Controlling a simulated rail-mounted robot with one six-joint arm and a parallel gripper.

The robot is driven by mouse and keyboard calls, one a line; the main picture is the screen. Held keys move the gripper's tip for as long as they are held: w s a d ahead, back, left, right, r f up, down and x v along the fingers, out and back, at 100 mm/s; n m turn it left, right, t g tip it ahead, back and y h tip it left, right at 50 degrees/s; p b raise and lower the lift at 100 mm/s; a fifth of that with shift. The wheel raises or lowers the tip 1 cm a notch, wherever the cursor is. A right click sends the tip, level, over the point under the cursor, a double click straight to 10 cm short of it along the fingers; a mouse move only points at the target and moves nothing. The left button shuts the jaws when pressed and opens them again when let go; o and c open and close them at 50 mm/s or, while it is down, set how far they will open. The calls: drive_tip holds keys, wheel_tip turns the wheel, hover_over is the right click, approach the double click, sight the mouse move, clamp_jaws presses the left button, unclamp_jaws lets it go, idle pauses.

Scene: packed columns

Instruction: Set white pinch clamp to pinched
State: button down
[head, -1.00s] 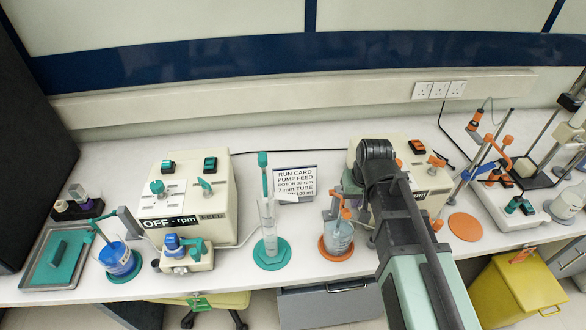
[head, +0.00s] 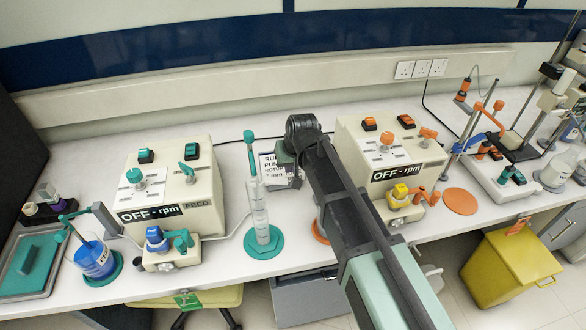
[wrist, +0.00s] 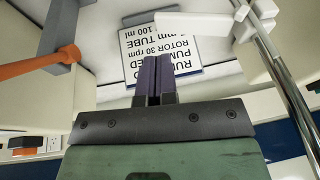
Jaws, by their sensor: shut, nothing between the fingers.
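My gripper shows in the wrist view (wrist: 152,80): its two purple fingers are together with nothing between them. White clamp-like pieces (wrist: 200,24) show at the top right of the wrist view, beside a metal rod; I cannot tell whether they are the white pinch clamp or what state it is in. The fingers are apart from them, to the left. In the head view my arm hides the fingertips and part of the run card (head: 270,172), which lies upside down behind the fingers in the wrist view (wrist: 160,50).
Two cream pump boxes (head: 200,165) flank my arm, the right one labelled OFF - rpm (head: 412,172). A graduated cylinder (head: 259,210) on a teal base stands left of my arm. An orange bar (wrist: 40,62) reaches in at the wrist view's left. A blue-liquid beaker (head: 93,258) stands left.

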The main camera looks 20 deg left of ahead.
sight(285, 180)
drive_tip(key=f, duration=0.1)
drive_tip(key=f+b, duration=0.1)
drive_tip(key=a+f+b, duration=0.1)
drive_tip(key=shift+s+f, duration=0.3)
drive_tip(key=shift+f, duration=0.1)
drive_tip(key=shift+a+r, duration=0.1)
drive_tip(key=shift+r, duration=0.05)
wheel_tip(285, 180, down, 2)
drive_tip(key=shift+b, duration=1)
drive_tip(key=shift+r, duration=0.2)
